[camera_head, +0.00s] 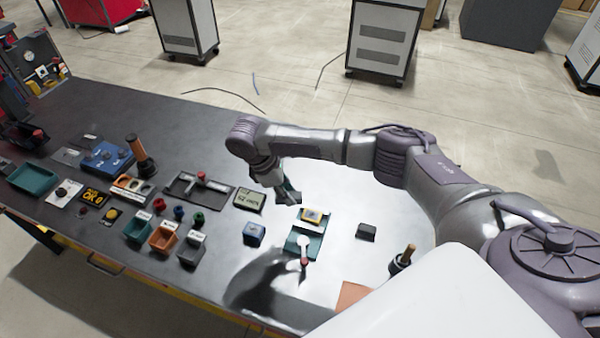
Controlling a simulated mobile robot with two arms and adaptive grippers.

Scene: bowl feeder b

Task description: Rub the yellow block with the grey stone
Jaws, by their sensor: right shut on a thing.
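The yellow block (311,215) lies at the far end of a teal tray or fixture (293,246) on the bright middle part of the bench. My right gripper (288,197) points down just left of and beyond the yellow block. It is shut on a small grey piece, which looks like the grey stone; the fingers hide most of it. The held piece appears apart from the yellow block, but its exact height is hard to tell. My left gripper is out of view.
A dark block (366,232) lies right of the tray and a blue block (254,234) left of it. A red-tipped item (304,262) stands at the tray's near end. Several bins and small parts crowd the left bench. A wooden-handled tool (406,256) stands at right.

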